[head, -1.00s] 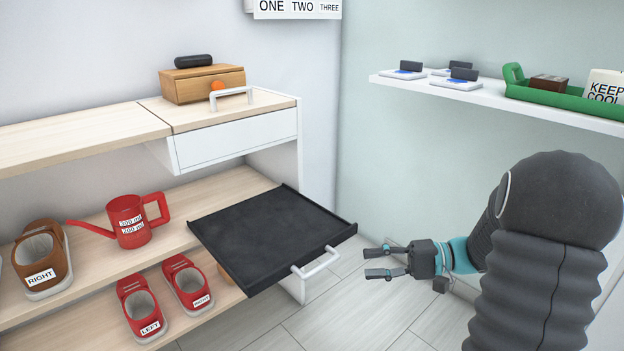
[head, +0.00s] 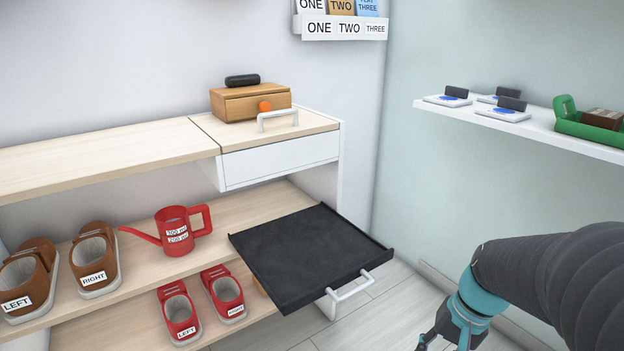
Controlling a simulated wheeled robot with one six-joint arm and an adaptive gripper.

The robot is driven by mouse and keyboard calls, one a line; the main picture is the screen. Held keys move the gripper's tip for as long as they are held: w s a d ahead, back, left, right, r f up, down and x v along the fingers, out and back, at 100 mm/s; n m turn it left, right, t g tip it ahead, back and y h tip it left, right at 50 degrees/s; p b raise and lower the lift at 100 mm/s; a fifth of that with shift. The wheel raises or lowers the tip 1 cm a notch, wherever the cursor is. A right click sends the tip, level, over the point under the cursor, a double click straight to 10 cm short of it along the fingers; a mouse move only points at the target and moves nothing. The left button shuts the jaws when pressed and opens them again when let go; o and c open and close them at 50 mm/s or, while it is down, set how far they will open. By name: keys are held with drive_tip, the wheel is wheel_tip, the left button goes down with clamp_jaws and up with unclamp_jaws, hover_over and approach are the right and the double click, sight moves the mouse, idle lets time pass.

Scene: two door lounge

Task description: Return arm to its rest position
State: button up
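My arm (head: 545,275) reaches in from the right edge of the head view, with a dark ribbed sleeve and a teal wrist. My gripper (head: 430,345) is at the bottom edge, low over the floor. Its fingertips are cut off by the frame, so its opening does not show. Nothing held is visible. It is to the right of and below the pulled-out black tray (head: 310,250) with its white handle (head: 350,287), and apart from both.
A shelf unit on the left holds a red watering can (head: 178,232), brown shoes (head: 93,262) and red shoes (head: 225,295). A wooden box (head: 250,101) stands on top. A white wall shelf (head: 545,127) at right carries a green tray (head: 580,130). Floor shows between tray and arm.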

drive_tip(key=s+a+r+n+t+h+p, duration=0.1)
drive_tip(key=s+a+r+n+t+p, duration=0.1)
drive_tip(key=r, duration=0.6)
drive_tip(key=s+a+r+n+t+h+p, duration=0.1)
drive_tip(key=s+a+r+n+t+p, duration=0.2)
drive_tip(key=r, duration=0.5)
drive_tip(key=shift+s+a+r+t+h, duration=0.15)
drive_tip(key=shift+s+a+t+h, duration=0.15)
drive_tip(key=shift+s+a+h, duration=0.15)
